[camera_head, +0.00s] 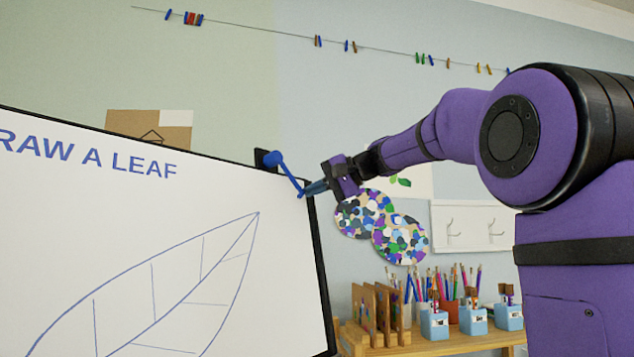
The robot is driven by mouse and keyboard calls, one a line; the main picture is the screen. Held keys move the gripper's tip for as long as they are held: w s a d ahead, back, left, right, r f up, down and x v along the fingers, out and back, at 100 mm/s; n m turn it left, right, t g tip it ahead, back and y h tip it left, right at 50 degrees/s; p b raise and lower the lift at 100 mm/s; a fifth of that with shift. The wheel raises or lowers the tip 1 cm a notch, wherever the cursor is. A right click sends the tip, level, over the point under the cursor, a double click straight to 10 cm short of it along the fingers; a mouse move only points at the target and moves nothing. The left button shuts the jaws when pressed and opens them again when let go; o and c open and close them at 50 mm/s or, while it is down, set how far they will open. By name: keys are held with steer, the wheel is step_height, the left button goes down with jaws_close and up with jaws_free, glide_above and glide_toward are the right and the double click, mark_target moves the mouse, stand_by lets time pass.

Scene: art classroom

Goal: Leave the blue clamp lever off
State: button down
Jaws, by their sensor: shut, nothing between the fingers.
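The blue clamp lever (287,172) is mounted on a black block (262,158) at the top right corner of the drawing board (80,235). Its round pivot end is at the upper left, and its thin arm slants down to the right. My gripper (305,192) comes in from the right at the lever's lower tip. Its fingers are shut and hold nothing. The fingertips are touching or very close to the tip; I cannot tell which.
Colourful round palettes (400,240) and a white hook board (470,226) hang on the wall. A pegged line (270,33) runs above.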

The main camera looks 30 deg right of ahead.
steer(key=a+f+m, duration=0.1)
steer(key=s+a+m+y, duration=0.1)
steer(key=a+f+m+t, duration=0.1)
steer(key=m, duration=0.1)
steer(key=shift+s+f, duration=0.3)
steer(key=shift+f, duration=0.05)
steer(key=shift+s+a+f+m+t+y, duration=0.15)
steer(key=shift+a+f+m+t, duration=0.05)
steer(key=shift+a+m, duration=0.35)
steer(key=shift+s+a+f+m+t+y, duration=0.2)
steer(key=shift+a+m, duration=0.25)
steer(key=shift+m, duration=0.15)
steer(key=shift+s+a+f+m+t+y, duration=0.15)
steer(key=shift+a+m+t, duration=0.05)
steer(key=shift+a+m, duration=0.35)
